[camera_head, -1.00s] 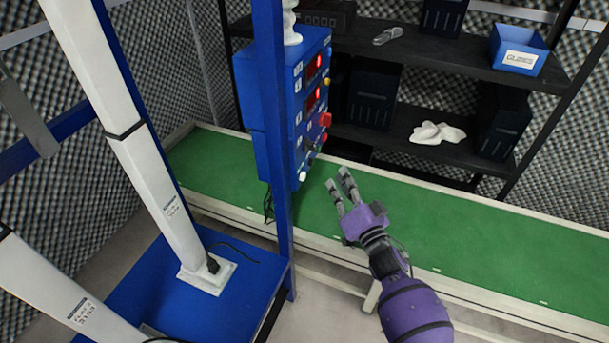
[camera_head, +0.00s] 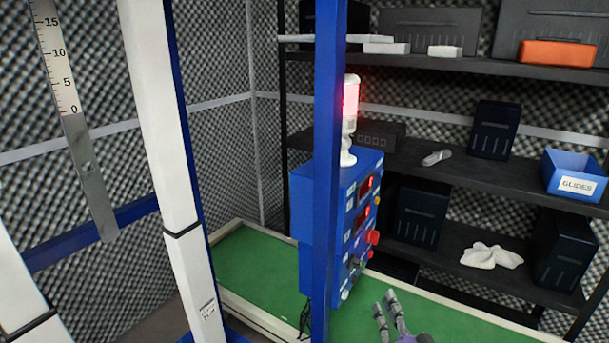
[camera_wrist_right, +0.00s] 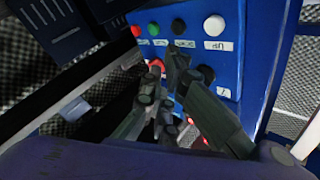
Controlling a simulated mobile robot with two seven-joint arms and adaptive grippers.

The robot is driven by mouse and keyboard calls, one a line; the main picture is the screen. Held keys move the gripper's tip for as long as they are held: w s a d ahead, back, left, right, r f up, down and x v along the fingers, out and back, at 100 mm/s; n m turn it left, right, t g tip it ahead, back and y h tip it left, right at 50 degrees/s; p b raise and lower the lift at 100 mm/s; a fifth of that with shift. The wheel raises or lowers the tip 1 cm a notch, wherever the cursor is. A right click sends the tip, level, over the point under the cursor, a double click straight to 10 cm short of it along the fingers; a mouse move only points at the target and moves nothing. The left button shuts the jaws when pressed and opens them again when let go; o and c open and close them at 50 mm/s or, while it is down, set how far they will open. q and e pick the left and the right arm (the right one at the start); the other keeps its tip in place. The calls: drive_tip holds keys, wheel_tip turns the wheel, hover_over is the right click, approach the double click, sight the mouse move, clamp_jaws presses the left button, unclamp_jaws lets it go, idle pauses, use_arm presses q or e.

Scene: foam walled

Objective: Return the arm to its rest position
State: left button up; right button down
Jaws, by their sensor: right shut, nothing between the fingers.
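My right gripper (camera_head: 386,304) shows at the bottom edge of the head view, with grey fingers and a bit of purple body. It is shut and empty, in front of the green surface and to the right of the blue control box (camera_head: 338,225). In the right wrist view the fingers (camera_wrist_right: 168,92) are close to the camera. Behind them is the box's button panel (camera_wrist_right: 205,50), with red, green, black and white buttons; the fingers hide part of it. Whether they touch the panel I cannot tell. The rest of my right arm is out of the head view. My left gripper is not in view.
A blue post (camera_head: 329,120) stands just in front of the box. A lit red signal lamp (camera_head: 350,105) is on top. The green conveyor (camera_head: 250,268) runs below.

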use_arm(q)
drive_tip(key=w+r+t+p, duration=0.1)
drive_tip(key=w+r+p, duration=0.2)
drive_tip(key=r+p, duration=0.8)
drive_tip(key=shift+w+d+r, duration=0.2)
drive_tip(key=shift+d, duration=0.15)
use_arm(e)
drive_tip(key=s+a+f+n+g+h, duration=0.1)
drive_tip(key=s+f+g, duration=0.1)
drive_tip(key=s, duration=1.3)
drive_tip(key=s+f+n+g, duration=0.2)
drive_tip(key=s+g, duration=0.3)
drive_tip(key=s, duration=1)
drive_tip(key=s+a+f+n+g+h, duration=0.1)
drive_tip(key=s+f+g, duration=0.2)
drive_tip(key=s, duration=1.2)
drive_tip(key=shift+a+f+n+g+h, duration=0.3)
drive_tip(key=shift+f+n, duration=0.1)
drive_tip(key=shift+f, duration=0.15)
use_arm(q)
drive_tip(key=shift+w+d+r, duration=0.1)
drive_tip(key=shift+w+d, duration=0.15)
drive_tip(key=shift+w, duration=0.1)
use_arm(e)
drive_tip(key=shift+w, duration=0.1)
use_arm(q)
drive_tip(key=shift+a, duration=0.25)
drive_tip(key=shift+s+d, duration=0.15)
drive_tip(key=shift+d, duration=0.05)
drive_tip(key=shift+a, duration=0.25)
